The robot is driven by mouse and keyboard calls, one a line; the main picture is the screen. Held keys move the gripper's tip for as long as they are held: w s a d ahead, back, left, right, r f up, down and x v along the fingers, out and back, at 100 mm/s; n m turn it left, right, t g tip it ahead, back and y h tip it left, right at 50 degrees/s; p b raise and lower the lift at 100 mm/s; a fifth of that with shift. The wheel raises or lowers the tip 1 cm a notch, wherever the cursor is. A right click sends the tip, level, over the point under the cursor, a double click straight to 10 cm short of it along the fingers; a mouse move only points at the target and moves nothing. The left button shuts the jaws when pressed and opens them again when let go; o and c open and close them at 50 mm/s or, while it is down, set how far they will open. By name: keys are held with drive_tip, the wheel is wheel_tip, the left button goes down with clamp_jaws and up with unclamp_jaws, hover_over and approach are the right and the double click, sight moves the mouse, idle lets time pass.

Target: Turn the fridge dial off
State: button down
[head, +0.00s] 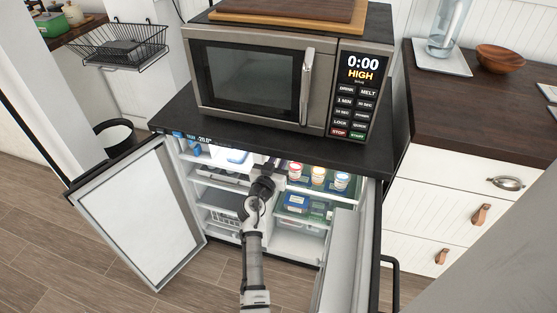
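The small fridge (235,214) stands under the microwave with both doors open and its inside lit. A display strip (204,139) reading about -20.0 runs along its top left edge, with small blue parts (178,134) beside it. I cannot make out which part is the dial; it may be hidden or too small. My arm reaches up from the bottom into the fridge front. My gripper (265,166) is dark and sits at the upper middle of the opening, near the centre divider. Its fingers are too small and shadowed to tell open from shut.
The left door (133,213) swings out left and the right door (338,262) stands out right of my arm. Jars (318,175) and tubs (296,203) fill the right shelves. The microwave (275,75) sits on top. Drawers (463,205) stand at right; the left floor is clear.

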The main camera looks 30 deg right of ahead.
drive_tip(key=shift+f+n, duration=0.1)
drive_tip(key=shift+n, duration=0.2)
drive_tip(key=n+p, duration=0.1)
drive_tip(key=n, duration=0.8)
drive_tip(key=n+t, duration=0.1)
drive_tip(key=n, duration=0.8)
drive_tip(key=n+t+y+p, duration=0.1)
drive_tip(key=n, duration=0.8)
drive_tip(key=shift+s+d+f+n+p, duration=0.1)
drive_tip(key=shift+n+p, duration=0.2)
drive_tip(key=shift+n, duration=0.1)
drive_tip(key=c, duration=1.2)
unclamp_jaws()
